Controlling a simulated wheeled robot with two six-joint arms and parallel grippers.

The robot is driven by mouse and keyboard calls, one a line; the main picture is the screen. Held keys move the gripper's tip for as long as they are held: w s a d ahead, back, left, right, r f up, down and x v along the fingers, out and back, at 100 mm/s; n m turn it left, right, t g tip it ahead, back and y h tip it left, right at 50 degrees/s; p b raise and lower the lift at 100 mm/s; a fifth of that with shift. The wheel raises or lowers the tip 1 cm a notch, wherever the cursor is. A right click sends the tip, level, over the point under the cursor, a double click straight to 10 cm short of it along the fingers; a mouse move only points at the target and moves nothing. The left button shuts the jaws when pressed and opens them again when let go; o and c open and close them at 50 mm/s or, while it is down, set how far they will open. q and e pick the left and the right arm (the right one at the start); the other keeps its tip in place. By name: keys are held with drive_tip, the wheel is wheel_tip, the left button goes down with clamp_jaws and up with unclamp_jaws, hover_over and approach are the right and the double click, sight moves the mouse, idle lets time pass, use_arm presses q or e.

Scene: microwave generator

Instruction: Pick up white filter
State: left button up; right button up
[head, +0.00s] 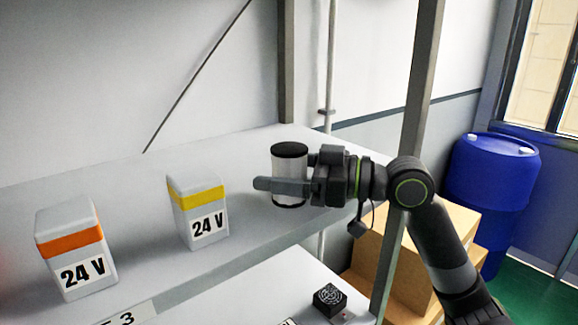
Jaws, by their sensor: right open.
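The white filter (290,163) is a white upright cylinder with a black top and a dark base, standing near the right end of the upper shelf in the head view. My right gripper (283,182) reaches in from the right at the filter's height. Its jaws are open, with one finger passing across the front of the filter and the other mostly hidden behind it. I cannot tell whether either finger touches the filter. My left gripper is not in view.
On the shelf (140,178), left of the filter, stand a yellow-striped 24 V block (198,210) and an orange-striped one (75,248). A grey post (412,120) rises by my right arm. A small black fan-like box (329,299) sits lower. Cardboard boxes (452,222) and a blue barrel (490,180) stand right.

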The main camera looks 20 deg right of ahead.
drive_tip(key=shift+w+a, duration=0.15)
drive_tip(key=shift+a, duration=0.1)
drive_tip(key=shift+c, duration=0.5)
drive_tip(key=c, duration=1)
drive_tip(key=shift+r, duration=0.1)
wheel_tip(320, 180, up, 10)
drive_tip(key=shift+f+b, duration=0.15)
drive_tip(key=shift+b, duration=0.9)
